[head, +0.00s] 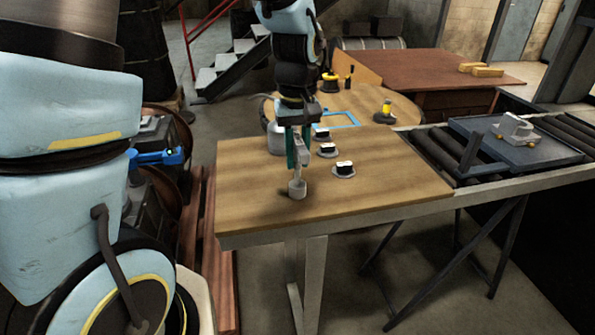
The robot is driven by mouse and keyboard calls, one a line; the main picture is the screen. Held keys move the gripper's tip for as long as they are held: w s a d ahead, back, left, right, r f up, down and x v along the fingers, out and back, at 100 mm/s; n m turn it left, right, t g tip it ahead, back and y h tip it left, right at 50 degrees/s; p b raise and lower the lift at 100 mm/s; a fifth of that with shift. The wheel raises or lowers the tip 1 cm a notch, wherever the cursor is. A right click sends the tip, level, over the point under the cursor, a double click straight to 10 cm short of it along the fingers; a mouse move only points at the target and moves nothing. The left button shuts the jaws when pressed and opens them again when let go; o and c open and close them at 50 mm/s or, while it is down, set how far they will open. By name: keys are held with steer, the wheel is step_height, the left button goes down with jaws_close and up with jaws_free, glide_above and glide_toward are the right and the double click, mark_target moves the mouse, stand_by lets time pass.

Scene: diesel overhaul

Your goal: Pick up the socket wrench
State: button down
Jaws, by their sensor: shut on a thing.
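The socket wrench (297,184) is a grey metal tool with a round, wider lower end. It hangs upright over the left part of the wooden table (400,192). My gripper (298,160), with dark green fingers, is shut around its upper part. The wrench's lower end is at or just above the tabletop; I cannot tell whether it touches. Its top is partly hidden by the fingers.
Several small black-and-white parts on round grey bases (344,169) stand just right of my gripper. A roller conveyor (440,155) with a blue-grey tray (470,128) adjoins the table's right side. The table's front right is clear.

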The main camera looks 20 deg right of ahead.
stand_by(0.5)
step_height(320, 180, up, 10)
steer(key=shift+r+b, duration=0.1)
steer(key=shift+b, duration=0.7)
steer(key=c, duration=1.3)
jaws_free()
jaws_close()
